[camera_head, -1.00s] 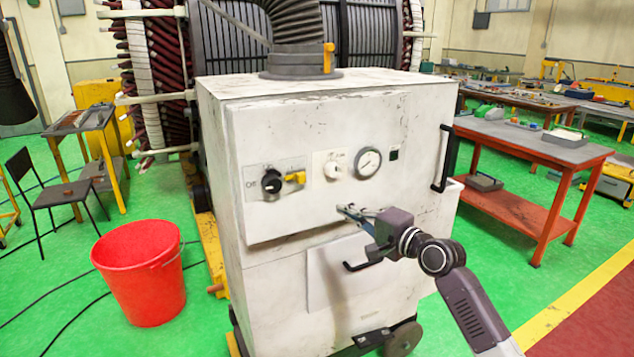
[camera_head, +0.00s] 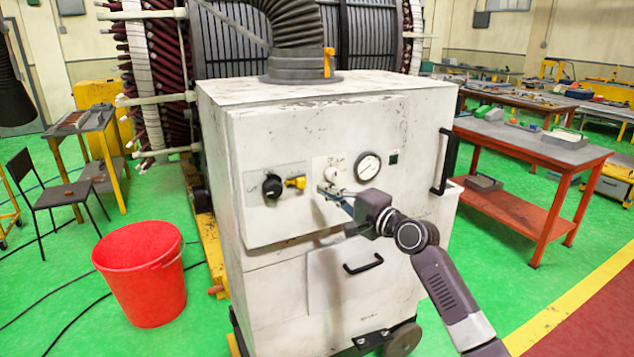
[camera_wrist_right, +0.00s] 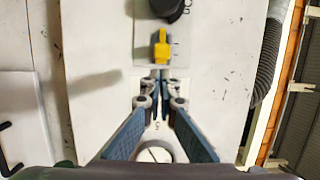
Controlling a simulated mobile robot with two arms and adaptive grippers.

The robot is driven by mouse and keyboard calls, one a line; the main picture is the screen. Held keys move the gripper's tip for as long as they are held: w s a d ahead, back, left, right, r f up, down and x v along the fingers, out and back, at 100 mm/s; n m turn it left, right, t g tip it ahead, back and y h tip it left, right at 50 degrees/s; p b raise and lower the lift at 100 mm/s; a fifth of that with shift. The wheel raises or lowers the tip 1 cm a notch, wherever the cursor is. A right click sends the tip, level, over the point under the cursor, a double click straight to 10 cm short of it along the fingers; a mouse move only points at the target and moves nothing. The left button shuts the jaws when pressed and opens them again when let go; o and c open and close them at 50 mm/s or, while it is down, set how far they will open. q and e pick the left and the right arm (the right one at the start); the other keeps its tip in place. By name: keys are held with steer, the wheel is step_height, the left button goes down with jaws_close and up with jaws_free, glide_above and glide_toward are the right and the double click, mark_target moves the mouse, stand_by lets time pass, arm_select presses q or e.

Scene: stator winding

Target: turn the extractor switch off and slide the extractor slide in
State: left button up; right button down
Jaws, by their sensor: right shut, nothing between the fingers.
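The extractor is a worn white cabinet (camera_head: 225,150). A panel on its front carries a black round knob (camera_head: 272,186) with a yellow lever (camera_head: 296,183) at its right. The wrist view also shows the lever (camera_wrist_right: 161,48) and the knob (camera_wrist_right: 168,8). I cannot tell which of them is the switch. A yellow tab (camera_head: 329,62) stands at the hose collar on top, perhaps the slide. My right gripper (camera_head: 322,189) is shut and empty, its tips close to the cabinet front, right of the yellow lever and just below a white knob (camera_head: 334,173). Contact cannot be told.
A round gauge (camera_head: 367,166) sits right of the white knob. Black handles mark the right edge (camera_head: 443,162) and lower drawer (camera_head: 363,263). A red bucket (camera_head: 142,280) stands on the floor at left. A red workbench (camera_head: 525,150) is at right.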

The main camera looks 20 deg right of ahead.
mark_target(305, 186)
steer(key=shift+p+x, duration=0.3)
steer(key=shift+x, duration=1.6)
steer(key=shift+a, duration=0.1)
steer(key=shift+s+a+r+p, duration=0.1)
steer(key=shift+a+r+p, duration=0.1)
steer(key=shift+a+p, duration=0.5)
steer(key=shift+a+f+p, duration=0.1)
steer(key=shift+a+p, duration=0.2)
steer(key=shift+f, duration=0.1)
steer(key=shift+f, duration=0.1)
